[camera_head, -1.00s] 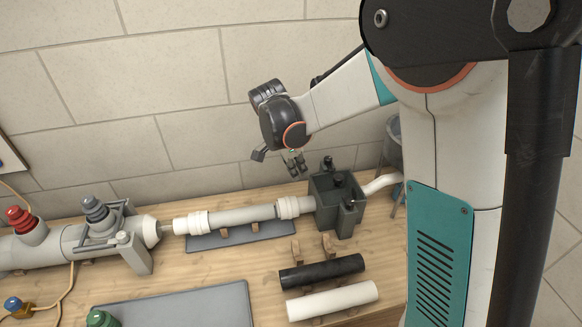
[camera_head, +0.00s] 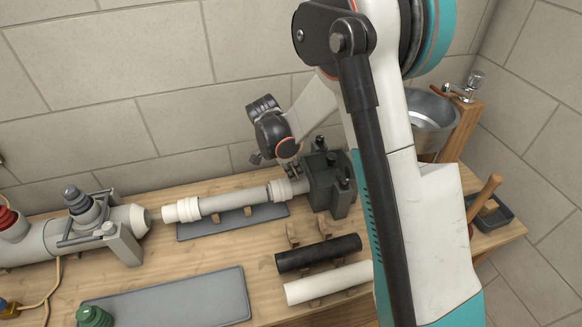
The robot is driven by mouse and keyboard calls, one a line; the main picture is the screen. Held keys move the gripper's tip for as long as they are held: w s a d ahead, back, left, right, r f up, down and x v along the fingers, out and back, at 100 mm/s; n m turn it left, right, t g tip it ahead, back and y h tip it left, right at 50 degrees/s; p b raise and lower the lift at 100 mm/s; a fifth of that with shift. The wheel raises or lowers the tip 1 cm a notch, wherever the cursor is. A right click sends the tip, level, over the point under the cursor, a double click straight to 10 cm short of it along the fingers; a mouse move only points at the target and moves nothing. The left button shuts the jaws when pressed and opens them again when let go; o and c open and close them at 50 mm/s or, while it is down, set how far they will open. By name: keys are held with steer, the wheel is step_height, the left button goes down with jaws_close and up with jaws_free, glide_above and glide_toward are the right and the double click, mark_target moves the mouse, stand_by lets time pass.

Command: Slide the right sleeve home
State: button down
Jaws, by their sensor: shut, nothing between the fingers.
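The right sleeve (camera_head: 288,189) is a cream ringed collar at the right end of a pale pipe (camera_head: 235,200), close to the dark grey box-like fitting (camera_head: 326,181). The left sleeve (camera_head: 182,210) is a similar collar at the pipe's left end, with a gap to the large grey pipe end on its left. My gripper (camera_head: 289,173) points down just above or behind the right sleeve, beside the dark fitting. It is shut and empty. Whether its fingertips touch the sleeve cannot be told.
The pipe rests on wooden supports over a grey mat (camera_head: 232,221). A black tube (camera_head: 318,253) and a white tube (camera_head: 328,283) lie in front on wooden cradles. A grey clamp (camera_head: 122,243) stands left.

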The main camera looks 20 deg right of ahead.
mark_target(282, 182)
steer(key=shift+d+f, duration=0.15)
steer(key=shift+f, duration=0.2)
steer(key=a, duration=0.5)
steer(key=shift+a, duration=0.2)
steer(key=shift+r, duration=0.1)
